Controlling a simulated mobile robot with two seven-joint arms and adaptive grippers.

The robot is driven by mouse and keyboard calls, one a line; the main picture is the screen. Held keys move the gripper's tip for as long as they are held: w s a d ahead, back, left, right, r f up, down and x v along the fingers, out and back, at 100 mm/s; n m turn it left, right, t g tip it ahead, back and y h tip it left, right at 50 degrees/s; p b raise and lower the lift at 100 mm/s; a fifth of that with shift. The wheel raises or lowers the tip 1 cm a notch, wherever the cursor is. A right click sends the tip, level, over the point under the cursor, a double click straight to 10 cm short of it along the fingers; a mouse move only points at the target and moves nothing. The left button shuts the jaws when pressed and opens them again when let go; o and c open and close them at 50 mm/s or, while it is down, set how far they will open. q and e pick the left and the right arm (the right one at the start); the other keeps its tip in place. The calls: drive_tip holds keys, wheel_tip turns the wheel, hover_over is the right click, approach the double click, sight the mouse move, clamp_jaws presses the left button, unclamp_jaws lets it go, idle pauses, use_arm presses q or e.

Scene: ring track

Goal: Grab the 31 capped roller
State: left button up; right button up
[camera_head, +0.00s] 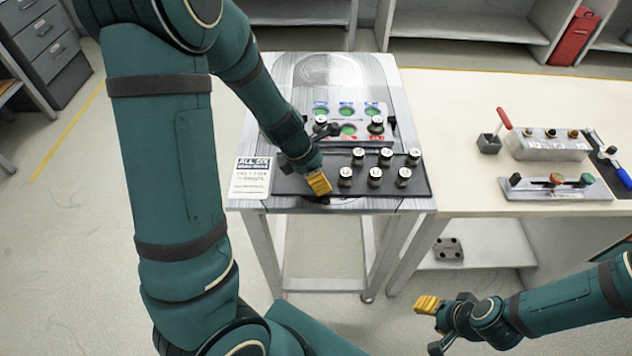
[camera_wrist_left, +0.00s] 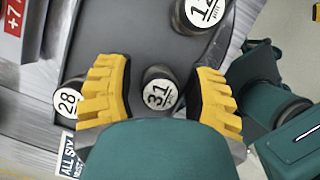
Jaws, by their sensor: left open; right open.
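The 31 capped roller (camera_wrist_left: 160,93) is dark with a white numbered cap and stands between the two yellow fingers of my left gripper in the left wrist view, with gaps on both sides. My left gripper (camera_head: 318,183) is open, low over the left part of the dark tray (camera_head: 428,183) in the head view. I cannot make out the 31 roller there; the gripper and arm cover that part. My right gripper (camera_head: 428,305) is open and empty, away from the tables at the lower right.
In the left wrist view, a 28 roller (camera_wrist_left: 67,101) and a 12 roller (camera_wrist_left: 201,13) stand close by. Several capped rollers stand on the tray's right part. A panel with green sockets (camera_head: 348,110) lies behind, and a printed card (camera_head: 250,178) lies left.

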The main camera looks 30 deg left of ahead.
use_arm(q)
drive_tip(key=shift+o, duration=0.3)
drive_tip(key=shift+f, duration=0.1)
drive_tip(key=shift+d, duration=0.1)
clamp_jaws()
